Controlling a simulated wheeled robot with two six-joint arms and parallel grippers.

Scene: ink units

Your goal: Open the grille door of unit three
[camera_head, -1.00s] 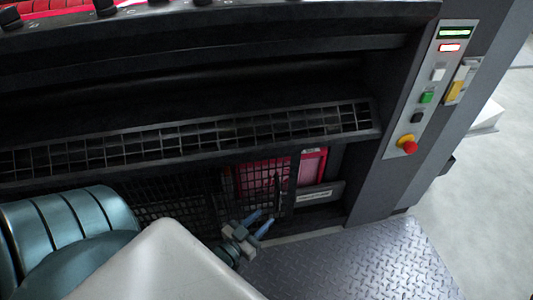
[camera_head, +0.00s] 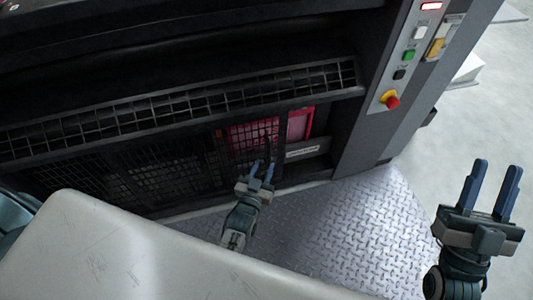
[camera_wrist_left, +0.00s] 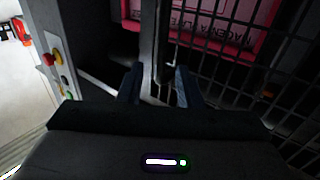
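The grille door (camera_head: 243,146) is a dark mesh panel low on the machine, with a red cartridge (camera_head: 298,125) showing behind and beside it. My left gripper (camera_head: 262,171) is just below the handle, fingers pointing at the door. In the left wrist view its two fingers (camera_wrist_left: 157,88) are apart, with the dark handle (camera_wrist_left: 171,58) ahead between them; contact cannot be told. The grille (camera_wrist_left: 240,50) fills the right there. My right gripper (camera_head: 491,192) is open and empty at the right, away from the machine.
A control panel (camera_head: 408,62) with buttons and a red emergency stop (camera_head: 392,101) is on the machine's right post. A slotted ledge (camera_head: 200,106) runs above the door. A metal tread plate (camera_head: 345,225) covers the floor in front.

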